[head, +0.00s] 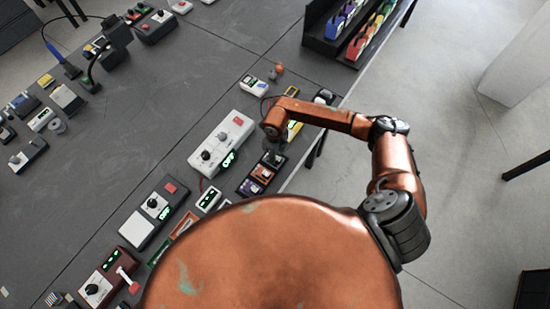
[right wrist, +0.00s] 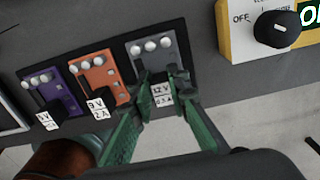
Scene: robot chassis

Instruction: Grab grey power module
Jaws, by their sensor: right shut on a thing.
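The grey power module (right wrist: 153,48) sits in the black holder at the right end of a row in the right wrist view. In the head view my right gripper (head: 272,152) is over the same holder and hides most of the grey module. My left gripper is not in view.
An orange module (right wrist: 99,77) and a purple module (right wrist: 58,94) stand left of the grey one in the black holder (right wrist: 194,74). A yellow-edged box with a dial (right wrist: 262,30) is close on the right. In the head view a large white box (head: 221,142) lies beside the holder.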

